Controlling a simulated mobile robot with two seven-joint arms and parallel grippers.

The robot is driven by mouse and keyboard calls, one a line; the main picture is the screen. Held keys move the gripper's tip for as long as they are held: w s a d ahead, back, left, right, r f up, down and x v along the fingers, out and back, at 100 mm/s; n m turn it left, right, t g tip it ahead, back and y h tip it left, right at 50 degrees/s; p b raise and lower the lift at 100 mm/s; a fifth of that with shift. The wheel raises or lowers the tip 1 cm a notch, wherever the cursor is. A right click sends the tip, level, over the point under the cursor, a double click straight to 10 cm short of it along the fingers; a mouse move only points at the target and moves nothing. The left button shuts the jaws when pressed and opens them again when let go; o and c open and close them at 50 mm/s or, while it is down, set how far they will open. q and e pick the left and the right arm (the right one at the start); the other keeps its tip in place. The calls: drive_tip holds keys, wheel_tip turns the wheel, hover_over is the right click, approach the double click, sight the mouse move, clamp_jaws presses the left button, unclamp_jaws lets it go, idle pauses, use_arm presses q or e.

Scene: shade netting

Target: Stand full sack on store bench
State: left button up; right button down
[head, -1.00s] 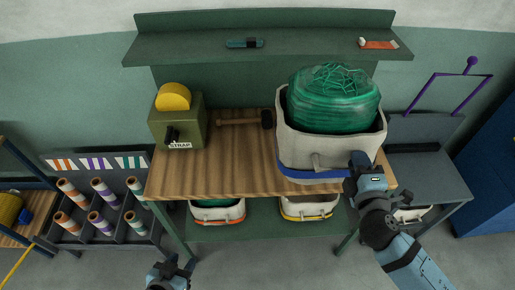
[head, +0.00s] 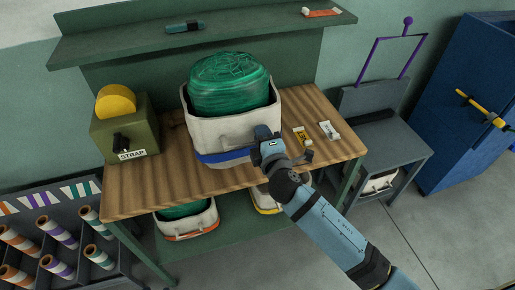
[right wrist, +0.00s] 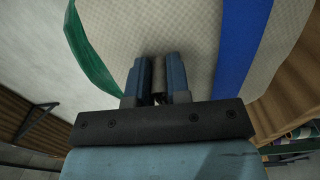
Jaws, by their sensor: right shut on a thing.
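The full sack (head: 222,128) is pale woven fabric with a blue band low down, heaped with green netting (head: 230,85). It is upright at the middle of the wooden-topped bench (head: 150,187); I cannot tell whether its base touches the wood. My right gripper (head: 266,143) is shut on the small handle at the sack's front right. In the right wrist view the fingers (right wrist: 158,80) close on this handle against the pale cloth (right wrist: 200,35). A low grey bench (head: 385,140) with a purple hoop stands at the right. My left gripper is out of view.
A green strap box (head: 125,135) stands at the wooden bench's left end. Small packets (head: 328,130) lie at its right. Sacks (head: 187,222) sit on its lower shelf. A blue cabinet (head: 465,105) stands far right. Floor is clear at lower right.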

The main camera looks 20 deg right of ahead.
drive_tip(key=shift+f, duration=0.5)
wheel_tip(320, 180, down, 4)
drive_tip(key=shift+r+b, duration=0.25)
drive_tip(key=shift+b, duration=0.3)
drive_tip(key=c, duration=1.1)
unclamp_jaws()
drive_tip(key=shift+f, duration=0.15)
drive_tip(key=shift+s, duration=0.1)
drive_tip(key=s+b, duration=0.2)
drive_tip(key=s, duration=0.9)
drive_tip(key=s+d+f+m+g+y, duration=0.1)
drive_tip(key=s+f+m+g, duration=0.2)
drive_tip(key=s+f+m, duration=0.4)
drive_tip(key=s+d+f+m+g+y, duration=0.1)
drive_tip(key=s+d+f+m+g, duration=0.1)
drive_tip(key=s+f+m+g, duration=0.2)
drive_tip(key=s+f+m, duration=0.3)
drive_tip(key=f+m, duration=0.1)
drive_tip(key=f, duration=0.4)
drive_tip(key=shift+s+m+y, duration=0.3)
